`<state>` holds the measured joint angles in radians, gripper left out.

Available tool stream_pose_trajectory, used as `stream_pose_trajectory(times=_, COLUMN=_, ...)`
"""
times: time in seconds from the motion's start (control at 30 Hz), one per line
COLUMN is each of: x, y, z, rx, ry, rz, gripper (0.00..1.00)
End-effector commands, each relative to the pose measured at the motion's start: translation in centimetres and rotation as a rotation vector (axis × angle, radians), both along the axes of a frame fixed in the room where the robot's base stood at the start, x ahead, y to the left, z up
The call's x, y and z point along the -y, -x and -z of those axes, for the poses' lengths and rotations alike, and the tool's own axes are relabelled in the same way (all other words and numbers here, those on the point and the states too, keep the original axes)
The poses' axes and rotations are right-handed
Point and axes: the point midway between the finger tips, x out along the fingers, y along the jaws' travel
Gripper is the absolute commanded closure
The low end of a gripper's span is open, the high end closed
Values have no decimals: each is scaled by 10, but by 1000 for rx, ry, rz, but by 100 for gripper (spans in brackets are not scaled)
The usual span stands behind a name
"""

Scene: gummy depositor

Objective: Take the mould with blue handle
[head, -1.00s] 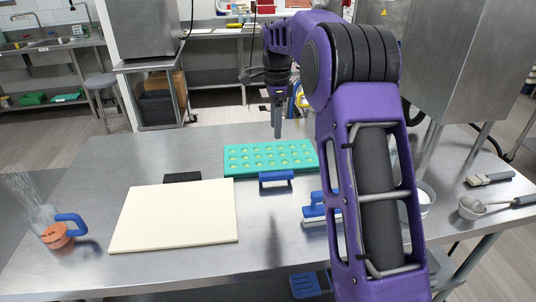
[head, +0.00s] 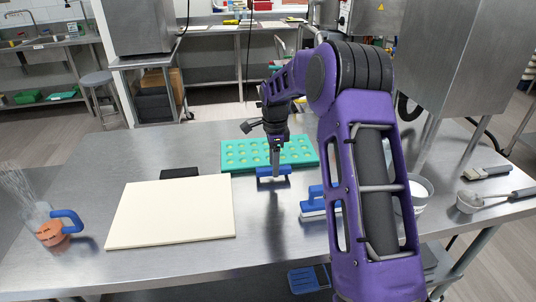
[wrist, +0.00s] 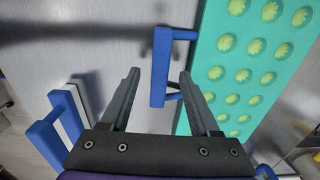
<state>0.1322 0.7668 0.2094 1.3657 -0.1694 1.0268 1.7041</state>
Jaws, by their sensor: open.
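The teal mould (head: 240,155) lies on the steel table, with rows of round cavities holding yellowish-green shapes. It also shows in the wrist view (wrist: 222,62). Its blue handle (head: 288,171) is on the near long side. In the wrist view the blue handle (wrist: 159,66) stands between the two fingertips, with a gap to each finger. My gripper (head: 275,176) points down over the handle; its fingers (wrist: 158,75) are open and empty. Whether the fingertips reach down to handle height is hard to tell.
An orange-and-blue cup (head: 52,232) is far left. A white tub (head: 421,190) stands right.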

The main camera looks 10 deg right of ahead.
Motion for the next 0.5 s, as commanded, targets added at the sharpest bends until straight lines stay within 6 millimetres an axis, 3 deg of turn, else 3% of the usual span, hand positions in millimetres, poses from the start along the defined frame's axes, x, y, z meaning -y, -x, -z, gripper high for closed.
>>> stream_pose_trajectory(times=0.13, x=0, y=1, z=19, rx=-1, ry=0, rz=-1, gripper=38)
stream_pose_trajectory(times=0.43, x=0, y=0, z=23, rx=1, ry=0, rz=-1, gripper=38)
stream_pose_trajectory(times=0.5, x=0, y=0, z=23, rx=1, ry=0, rz=-1, gripper=50)
